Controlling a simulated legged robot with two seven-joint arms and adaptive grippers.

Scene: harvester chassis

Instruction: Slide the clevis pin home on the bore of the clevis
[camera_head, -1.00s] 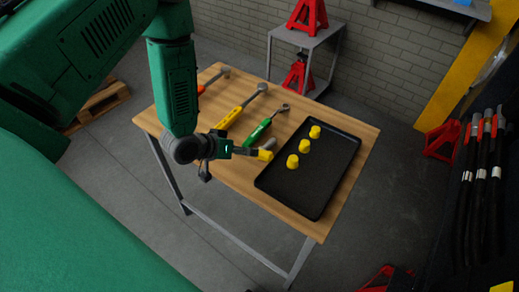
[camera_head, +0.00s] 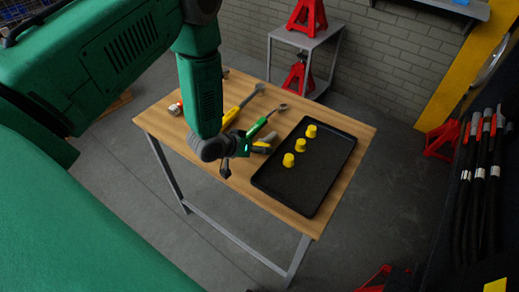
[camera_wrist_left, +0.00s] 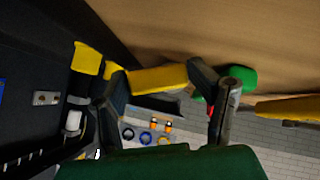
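My left gripper (camera_head: 260,145) is over the wooden table, left of the black tray. A yellow piece and a grey rounded piece show at its tips; I cannot tell whether they are finger parts or a held object. In the left wrist view its dark fingers (camera_wrist_left: 165,100) stand apart at their bases, with a yellow piece (camera_wrist_left: 157,78) across the space between their ends. Several yellow round-topped parts, including the middle one (camera_head: 300,145), stand in the tray; I cannot tell if one is the clevis pin. I cannot make out the clevis or bore. My right gripper is out of view.
The black tray (camera_head: 318,178) has bare floor around the yellow parts. A yellow-handled tool (camera_head: 231,117) and a green-handled tool (camera_head: 257,127) lie behind my gripper on the table (camera_head: 290,217). A grey cart (camera_head: 318,37) with red jack stands is behind.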

